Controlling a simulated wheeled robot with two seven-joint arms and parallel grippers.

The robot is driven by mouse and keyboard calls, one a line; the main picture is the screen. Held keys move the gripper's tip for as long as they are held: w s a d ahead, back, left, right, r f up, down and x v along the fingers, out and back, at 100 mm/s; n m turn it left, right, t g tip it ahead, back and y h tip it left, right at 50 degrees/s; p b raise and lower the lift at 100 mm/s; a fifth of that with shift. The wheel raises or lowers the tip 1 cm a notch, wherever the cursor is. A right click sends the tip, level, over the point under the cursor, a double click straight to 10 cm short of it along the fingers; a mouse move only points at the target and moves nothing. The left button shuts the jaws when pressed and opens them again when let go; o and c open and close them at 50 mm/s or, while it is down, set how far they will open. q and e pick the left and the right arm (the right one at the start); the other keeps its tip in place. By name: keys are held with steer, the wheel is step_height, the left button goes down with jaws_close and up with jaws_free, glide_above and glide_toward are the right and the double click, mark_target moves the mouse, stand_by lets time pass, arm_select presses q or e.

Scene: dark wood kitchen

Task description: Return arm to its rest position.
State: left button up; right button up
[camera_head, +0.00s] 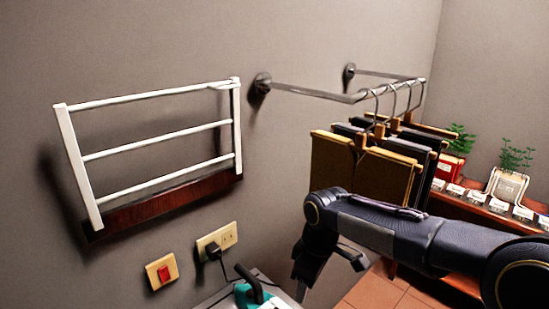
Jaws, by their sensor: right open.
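My right arm comes in from the right edge and reaches across the lower right of the head view. Its dark gripper (326,268) hangs downward at the arm's end, in front of the wall and below the hangers. The gripper is open, and I see nothing between its fingers. My left arm and left gripper are not in the picture.
A metal wall rail (310,92) carries several hangers with boards, such as a yellow one (385,177), just above my arm. A white rack (160,140) is on the wall. A shelf with plants (515,160) stands right. A teal appliance (250,294) is below.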

steer(key=s+d+r+m+y, duration=0.1)
steer(key=s+d+r+m, duration=0.2)
steer(key=s+d, duration=0.35)
steer(key=s+d+f+m+t, duration=0.1)
steer(key=s+d+m+t, duration=0.1)
steer(key=s+m, duration=0.3)
steer(key=s+d+f+m+t+y, duration=0.1)
steer(key=s+d+m, duration=0.4)
steer(key=s, duration=0.7)
steer(key=shift+f+m+t, duration=0.3)
steer(key=shift+f+t, duration=0.2)
steer(key=shift+t, duration=0.5)
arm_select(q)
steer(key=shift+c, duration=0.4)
arm_select(e)
steer(key=shift+s, duration=0.1)
